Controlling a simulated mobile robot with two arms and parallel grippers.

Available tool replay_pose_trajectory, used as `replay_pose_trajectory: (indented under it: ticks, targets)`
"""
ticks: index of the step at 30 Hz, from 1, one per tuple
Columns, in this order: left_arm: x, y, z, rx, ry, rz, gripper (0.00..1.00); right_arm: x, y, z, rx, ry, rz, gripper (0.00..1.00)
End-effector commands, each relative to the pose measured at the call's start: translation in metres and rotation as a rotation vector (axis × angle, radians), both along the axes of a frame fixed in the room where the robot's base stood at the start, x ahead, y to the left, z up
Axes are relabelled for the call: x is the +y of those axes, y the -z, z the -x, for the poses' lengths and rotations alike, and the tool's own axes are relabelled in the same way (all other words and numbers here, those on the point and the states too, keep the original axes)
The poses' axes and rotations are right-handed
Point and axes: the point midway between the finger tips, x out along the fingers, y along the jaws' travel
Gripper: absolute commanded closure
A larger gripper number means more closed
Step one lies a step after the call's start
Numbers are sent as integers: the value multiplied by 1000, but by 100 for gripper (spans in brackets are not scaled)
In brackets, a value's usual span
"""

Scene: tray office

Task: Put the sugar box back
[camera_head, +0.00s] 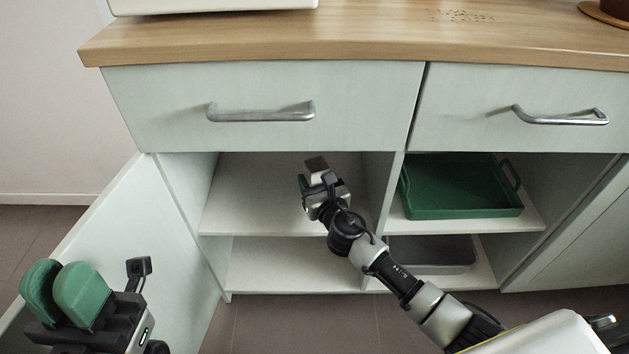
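My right gripper (312,180) is inside the upper left compartment of the cabinet, at the end of the arm from the lower right. My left gripper (66,290) is at the lower left, in front of the open door. Its two green pads stand a little apart with nothing visible between them. No other sugar box candidate shows.
The cabinet's left door (140,235) stands open. The middle shelf (255,215) is otherwise bare. A green tray (460,190) is in the upper right compartment, a grey tray (432,252) below it. Two closed drawers and a wooden countertop (370,30) are above. A vertical divider separates the compartments.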

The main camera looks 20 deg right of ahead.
Motion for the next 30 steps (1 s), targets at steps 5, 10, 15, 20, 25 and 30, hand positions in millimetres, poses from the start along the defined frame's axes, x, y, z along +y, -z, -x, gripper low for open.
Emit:
replay_pose_trajectory:
  ticks: [5, 10, 15, 20, 25, 30]
  targets:
    - [0, -1, -1, -9, 0, -1, 79, 0, 2, 0, 0, 0, 1, 43]
    - [0, -1, -1, -7, 1, -1, 79, 0, 2, 0, 0, 0, 1, 26]
    - [0, -1, -1, -6, 1, -1, 79, 0, 2, 0, 0, 0, 1, 26]
    - [0, -4, 0, -7, 0, 0, 79, -1, -1, 5, 2, 0, 1, 26]
    - [1, -5, 4, 11, 1, 6, 79, -4, -2, 36, 3, -1, 1, 26]
    - [0, -1, 4, 42, 2, 2, 79, -9, -1, 74, 3, 0, 1, 26]
